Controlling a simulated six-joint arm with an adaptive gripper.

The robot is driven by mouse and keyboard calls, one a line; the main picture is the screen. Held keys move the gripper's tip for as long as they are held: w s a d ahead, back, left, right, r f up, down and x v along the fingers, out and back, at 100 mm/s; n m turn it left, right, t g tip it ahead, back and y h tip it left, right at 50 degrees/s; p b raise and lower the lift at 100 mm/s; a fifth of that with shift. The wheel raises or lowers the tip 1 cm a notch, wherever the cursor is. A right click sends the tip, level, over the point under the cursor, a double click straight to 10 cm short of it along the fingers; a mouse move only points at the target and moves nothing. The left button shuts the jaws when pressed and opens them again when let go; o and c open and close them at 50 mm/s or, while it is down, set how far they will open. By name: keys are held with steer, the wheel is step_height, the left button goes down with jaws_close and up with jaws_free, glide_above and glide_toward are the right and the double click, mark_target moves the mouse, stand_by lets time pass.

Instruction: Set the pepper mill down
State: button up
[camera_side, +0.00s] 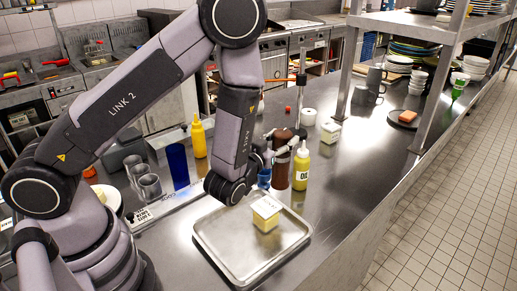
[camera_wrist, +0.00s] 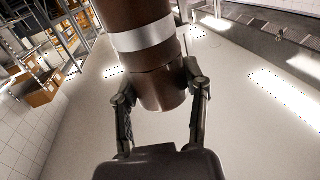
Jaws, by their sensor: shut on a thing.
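The pepper mill (camera_side: 281,174) is a brown upright cylinder in the side view, between a blue cup and a yellow bottle. In the wrist view the pepper mill (camera_wrist: 137,14) fills the top middle, brown with a pale band. My gripper (camera_side: 285,149) is around its upper part in the side view. In the wrist view my gripper (camera_wrist: 163,92) has one finger on each side of the mill and is shut on it. The mill's base is partly hidden among its neighbours, and I cannot tell whether it touches the counter.
A yellow bottle (camera_side: 301,167) stands close on the mill's right, and a blue cup (camera_side: 264,178) on its left. A metal tray (camera_side: 222,243) with a labelled tub (camera_side: 266,214) lies in front. The steel counter (camera_side: 355,165) is clear to the right.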

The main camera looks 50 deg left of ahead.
steer(key=s+a+n+g+y, duration=0.6)
steer(key=a+n+g+y, duration=0.1)
steer(key=a+g, duration=0.15)
steer(key=s+a+n+g+y, duration=0.6)
steer(key=a+n+g+y, duration=0.1)
steer(key=a, duration=0.3)
steer(key=w+a+f, duration=0.2)
steer(key=w+f, duration=0.4)
steer(key=w+a+f, duration=0.2)
steer(key=w+f, duration=0.4)
steer(key=w, duration=0.1)
steer(key=shift+a+f, duration=0.35)
steer(key=shift+f, duration=0.05)
steer(key=shift+t, duration=0.25)
steer(key=o, duration=1.2)
steer(key=shift+f, duration=0.15)
